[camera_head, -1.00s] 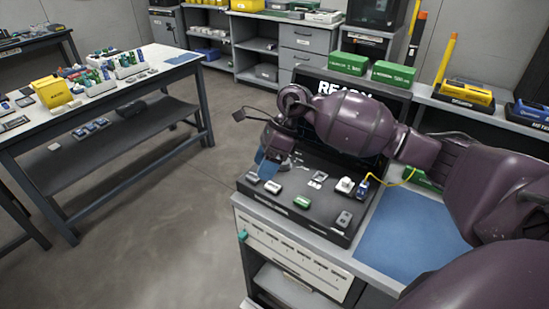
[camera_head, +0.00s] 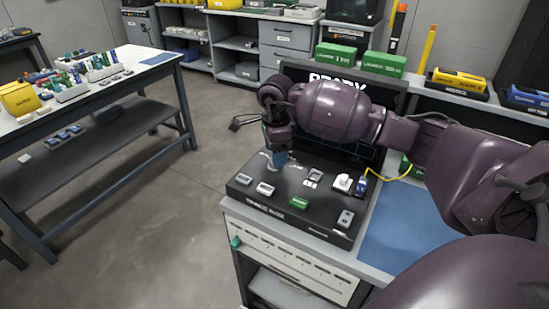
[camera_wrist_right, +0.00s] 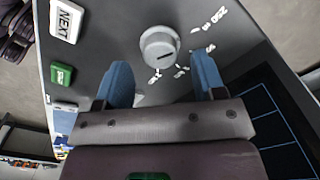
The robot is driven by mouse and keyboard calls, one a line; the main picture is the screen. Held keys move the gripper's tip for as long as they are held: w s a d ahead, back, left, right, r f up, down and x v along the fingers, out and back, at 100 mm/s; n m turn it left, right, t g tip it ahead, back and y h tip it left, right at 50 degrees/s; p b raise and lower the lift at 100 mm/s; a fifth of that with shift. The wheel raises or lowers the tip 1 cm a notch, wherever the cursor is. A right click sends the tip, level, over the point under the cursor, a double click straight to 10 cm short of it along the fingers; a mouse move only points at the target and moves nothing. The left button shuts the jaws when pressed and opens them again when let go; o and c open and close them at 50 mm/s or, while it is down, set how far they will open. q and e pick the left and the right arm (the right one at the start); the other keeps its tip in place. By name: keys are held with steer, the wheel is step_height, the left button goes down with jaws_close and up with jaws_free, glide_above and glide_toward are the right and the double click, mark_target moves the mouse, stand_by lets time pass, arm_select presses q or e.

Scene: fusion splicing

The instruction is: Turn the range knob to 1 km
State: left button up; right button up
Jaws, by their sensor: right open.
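The range knob (camera_wrist_right: 160,48) is a white round knob with a short dark mark, seen in the right wrist view on a dark panel. Small white labels lie around it, one reading about 250; the others are too blurred to read. My right gripper (camera_wrist_right: 163,80) is open, its two blue fingertips spread on either side just below the knob in that view, not closed on it. In the head view my right gripper (camera_head: 278,160) points down over the back left of the black control box (camera_head: 322,207); the knob is hidden there. My left gripper is not in view.
A screen stands behind, partly covered by my arm. A blue mat (camera_head: 400,235) lies to the right. A cluttered workbench (camera_head: 125,75) stands left.

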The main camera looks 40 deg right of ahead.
steer(key=shift+f, duration=0.95)
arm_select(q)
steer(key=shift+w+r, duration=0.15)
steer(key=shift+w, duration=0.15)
arm_select(e)
steer(key=shift+f, duration=0.2)
steer(key=c, duration=0.9)
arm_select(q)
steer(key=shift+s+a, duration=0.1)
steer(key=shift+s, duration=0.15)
